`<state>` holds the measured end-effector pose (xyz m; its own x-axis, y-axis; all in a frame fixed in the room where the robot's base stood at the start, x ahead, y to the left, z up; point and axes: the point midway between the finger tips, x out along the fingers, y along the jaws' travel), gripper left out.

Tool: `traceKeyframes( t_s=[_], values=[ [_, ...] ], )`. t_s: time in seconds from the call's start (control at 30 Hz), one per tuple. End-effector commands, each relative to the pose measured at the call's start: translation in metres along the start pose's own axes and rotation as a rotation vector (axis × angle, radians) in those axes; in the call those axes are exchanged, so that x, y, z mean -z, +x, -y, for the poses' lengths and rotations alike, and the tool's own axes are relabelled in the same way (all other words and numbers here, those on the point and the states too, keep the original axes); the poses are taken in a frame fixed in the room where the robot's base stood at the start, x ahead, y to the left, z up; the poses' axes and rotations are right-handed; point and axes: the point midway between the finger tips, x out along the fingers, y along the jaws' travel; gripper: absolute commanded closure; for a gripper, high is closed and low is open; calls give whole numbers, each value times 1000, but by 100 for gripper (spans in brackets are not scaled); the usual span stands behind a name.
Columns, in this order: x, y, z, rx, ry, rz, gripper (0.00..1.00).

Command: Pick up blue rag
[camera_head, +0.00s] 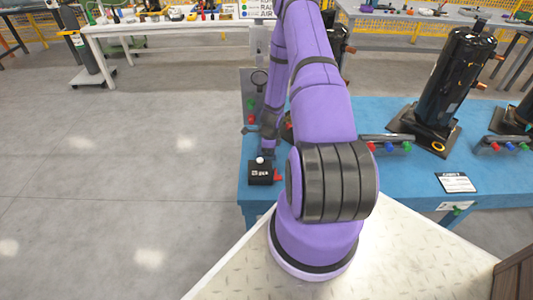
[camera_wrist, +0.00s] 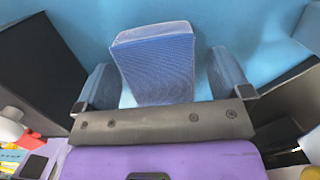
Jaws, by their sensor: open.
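The blue rag (camera_wrist: 157,68) shows in the wrist view as a folded, ribbed blue block with a paler top edge. It lies on the blue table surface (camera_wrist: 255,28). My gripper (camera_wrist: 160,82) is open, with one finger on each side of the rag. I cannot tell whether the fingers touch it. The lower end of the rag is hidden behind the gripper's dark body. In the head view my purple arm covers the rag and the gripper.
The blue table (camera_head: 400,118) holds a black compressor (camera_head: 455,80) at the right. A small black box (camera_head: 262,172) stands at its left front corner, and a white label card (camera_head: 456,183) lies near the front edge. Dark objects flank my gripper in the wrist view.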

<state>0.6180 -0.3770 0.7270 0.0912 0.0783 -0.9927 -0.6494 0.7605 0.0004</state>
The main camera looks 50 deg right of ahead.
Motion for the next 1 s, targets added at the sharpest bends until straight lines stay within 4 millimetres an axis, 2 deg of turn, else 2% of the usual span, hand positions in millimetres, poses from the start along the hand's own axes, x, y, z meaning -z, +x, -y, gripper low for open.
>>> traceKeyframes(
  t_s=[0.17, 0.27, 0.4, 0.43, 0.77, 1.0],
  values=[
    [0, 2, 0, 0, 0, 0, 4],
    [0, 2, 0, 0, 0, 0, 23],
    [0, 2, 0, 0, 0, 0, 55],
    [0, 2, 0, 0, 0, 0, 57],
    [0, 0, 0, 0, 0, 0, 58],
    [-2, -14, 1, 2, -1, -1, 58]
  ],
)
